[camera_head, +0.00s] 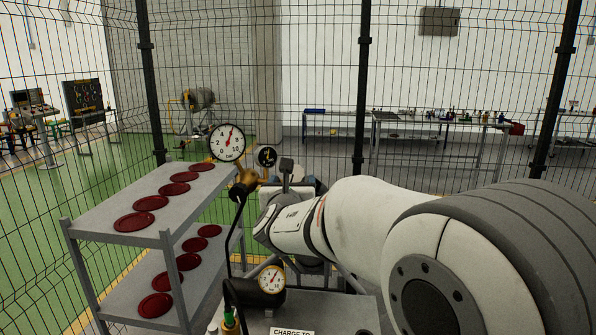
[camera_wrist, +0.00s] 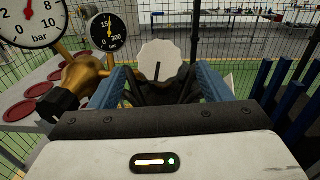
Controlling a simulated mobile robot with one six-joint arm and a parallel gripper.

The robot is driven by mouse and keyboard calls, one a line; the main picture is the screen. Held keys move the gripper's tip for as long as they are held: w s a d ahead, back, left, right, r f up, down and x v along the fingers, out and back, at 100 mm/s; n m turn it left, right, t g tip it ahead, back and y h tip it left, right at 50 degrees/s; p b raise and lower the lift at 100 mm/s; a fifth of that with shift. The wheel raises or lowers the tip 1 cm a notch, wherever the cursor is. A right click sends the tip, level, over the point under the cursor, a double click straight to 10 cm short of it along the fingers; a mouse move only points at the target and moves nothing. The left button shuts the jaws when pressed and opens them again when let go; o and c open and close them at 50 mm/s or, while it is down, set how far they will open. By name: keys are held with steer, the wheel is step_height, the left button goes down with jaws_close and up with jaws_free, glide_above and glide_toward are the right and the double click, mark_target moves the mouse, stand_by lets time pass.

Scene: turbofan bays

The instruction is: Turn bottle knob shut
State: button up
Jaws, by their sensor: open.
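A pale, scalloped round knob (camera_wrist: 158,58) with a black line on its face shows in the wrist view, just beyond and between the fingertips of my gripper (camera_wrist: 163,76). My gripper's blue fingers stand apart on either side of the knob's lower part; I cannot tell whether they touch it. Dark finger parts hide the knob's lower edge. A brass regulator (camera_wrist: 84,76) sits left of the knob, with a white 0–10 bar gauge (camera_wrist: 32,20) and a black 0–300 bar gauge (camera_wrist: 109,32). In the head view, the regulator (camera_head: 246,182) stands left of my arm; the knob is not clear there.
A grey two-tier rack (camera_head: 150,239) with several dark red discs stands at left. A black hose (camera_head: 230,240) hangs from the regulator. A lower gauge (camera_head: 271,279) sits near a "CHARGE TO" label (camera_head: 292,331). Wire fence (camera_head: 330,90) stands behind; benches lie beyond it.

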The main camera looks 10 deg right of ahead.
mark_target(295, 173)
steer(key=p+x, duration=0.1)
steer(key=x, duration=0.5)
steer(key=shift+w+d+f+p, duration=0.1)
steer(key=shift+w+p, duration=0.1)
steer(key=shift+p, duration=0.15)
steer(key=shift+c, duration=0.4)
